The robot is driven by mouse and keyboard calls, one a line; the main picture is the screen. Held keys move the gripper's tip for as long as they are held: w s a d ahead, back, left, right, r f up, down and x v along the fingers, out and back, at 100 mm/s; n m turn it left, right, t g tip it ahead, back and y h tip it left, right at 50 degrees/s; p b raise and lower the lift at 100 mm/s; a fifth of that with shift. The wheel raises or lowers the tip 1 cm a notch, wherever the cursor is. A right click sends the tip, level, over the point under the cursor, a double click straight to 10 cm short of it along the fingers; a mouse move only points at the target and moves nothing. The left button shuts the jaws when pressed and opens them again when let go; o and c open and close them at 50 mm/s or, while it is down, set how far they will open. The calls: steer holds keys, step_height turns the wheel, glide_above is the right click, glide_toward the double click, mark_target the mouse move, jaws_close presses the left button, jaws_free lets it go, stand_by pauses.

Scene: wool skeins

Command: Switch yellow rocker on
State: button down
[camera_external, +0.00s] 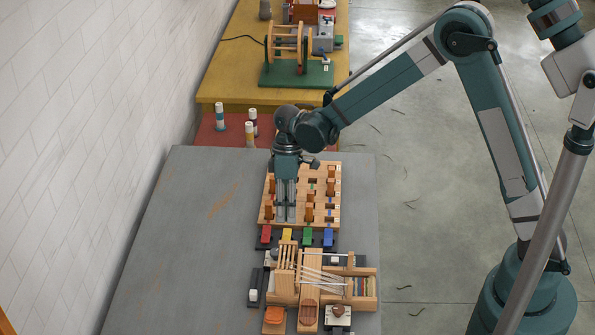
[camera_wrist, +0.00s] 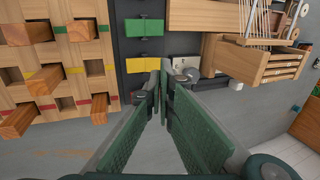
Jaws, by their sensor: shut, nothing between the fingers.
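The yellow rocker (camera_external: 287,234) sits in a dark strip between the red rocker (camera_external: 266,234) and the green rocker (camera_external: 307,236). In the wrist view the yellow rocker (camera_wrist: 144,65) is in plain sight, just above and left of my fingertips, with the green rocker (camera_wrist: 144,27) above it. I cannot tell which way the yellow rocker is tipped. My gripper (camera_external: 285,219) points down near the strip, over the front-left part of the peg board. It also shows in the wrist view (camera_wrist: 163,88), its fingers shut and empty. They hide part of the strip's lower end.
The wooden peg board (camera_external: 264,212) with several upright pegs stands behind the strip. A wooden loom (camera_external: 368,302) with white threads stands in front of it. The blue rocker (camera_external: 328,237) is at the strip's right end. The grey table (camera_external: 170,260) is clear on the left.

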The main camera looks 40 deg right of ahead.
mark_target(286, 238)
steer(key=shift+b+x, duration=0.35)
steer(key=shift+x, duration=2.4)
steer(key=shift+s+a+f+t+h+b, duration=0.25)
steer(key=shift+a+f+t+h+b, duration=0.05)
steer(key=shift+f+t+h, duration=0.2)
steer(key=shift+d, duration=0.1)
steer(key=shift+w+d+r, duration=0.1)
steer(key=shift+w+d, duration=0.05)
steer(key=shift+w, duration=0.1)
steer(key=shift+w+d+r, duration=0.15)
steer(key=shift+w+d, duration=0.15)
steer(key=shift+d, duration=0.05)
steer(key=shift+r, duration=0.15)
